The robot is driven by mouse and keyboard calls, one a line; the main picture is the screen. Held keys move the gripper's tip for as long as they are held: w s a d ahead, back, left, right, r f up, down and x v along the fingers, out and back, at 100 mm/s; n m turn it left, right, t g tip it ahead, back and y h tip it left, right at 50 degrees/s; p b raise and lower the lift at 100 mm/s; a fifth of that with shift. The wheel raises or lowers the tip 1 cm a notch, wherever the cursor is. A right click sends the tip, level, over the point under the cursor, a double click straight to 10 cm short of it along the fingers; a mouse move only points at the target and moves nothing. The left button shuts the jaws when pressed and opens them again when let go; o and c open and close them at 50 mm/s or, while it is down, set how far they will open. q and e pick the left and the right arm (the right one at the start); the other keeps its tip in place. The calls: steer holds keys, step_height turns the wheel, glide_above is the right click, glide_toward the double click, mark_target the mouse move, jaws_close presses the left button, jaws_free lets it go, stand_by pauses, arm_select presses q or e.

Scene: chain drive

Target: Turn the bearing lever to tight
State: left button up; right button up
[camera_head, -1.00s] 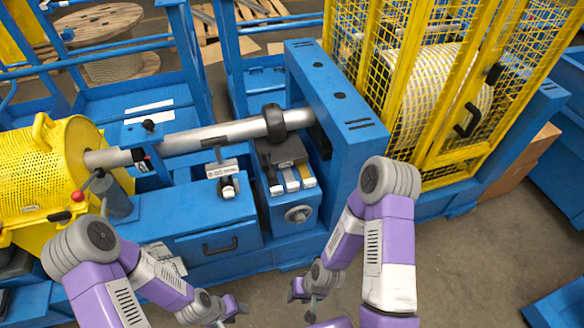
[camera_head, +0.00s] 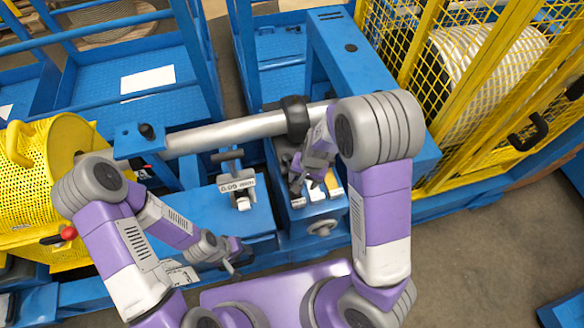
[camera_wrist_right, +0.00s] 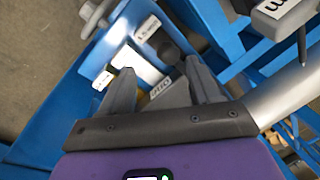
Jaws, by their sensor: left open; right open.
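My right gripper (camera_head: 306,187) is over the grey and dark bearing housing below the black collar (camera_head: 295,118) on the shaft. In the right wrist view its two fingers (camera_wrist_right: 163,87) are spread and empty. A dark round knob (camera_wrist_right: 168,52), which may be the bearing lever's end, shows beyond and between the fingertips, beside white labels (camera_wrist_right: 148,28). I cannot see contact with it. The lever's setting cannot be read. In the head view my right arm and gripper hide much of the housing. My left gripper (camera_head: 233,260) is open and empty in front of the blue cabinet.
A silver shaft (camera_head: 225,131) runs across the blue frame. A small lettered plate (camera_head: 237,185) stands left of the housing, a round handwheel (camera_head: 322,227) below it. A yellow mesh guard (camera_head: 45,170) is at left and a yellow cage (camera_head: 490,90) at right.

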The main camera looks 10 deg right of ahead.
steer(key=shift+w+a+r, duration=0.2)
steer(key=shift+w+r, duration=0.3)
steer(key=shift+f, duration=0.3)
steer(key=f+b, duration=0.1)
steer(key=f, duration=0.1)
steer(key=f+b, duration=0.1)
steer(key=f, duration=0.1)
steer(key=a+f+b, duration=0.1)
steer(key=f, duration=0.1)
steer(key=shift+w+a+f, duration=0.1)
steer(key=shift+w+f, duration=0.15)
jaws_close()
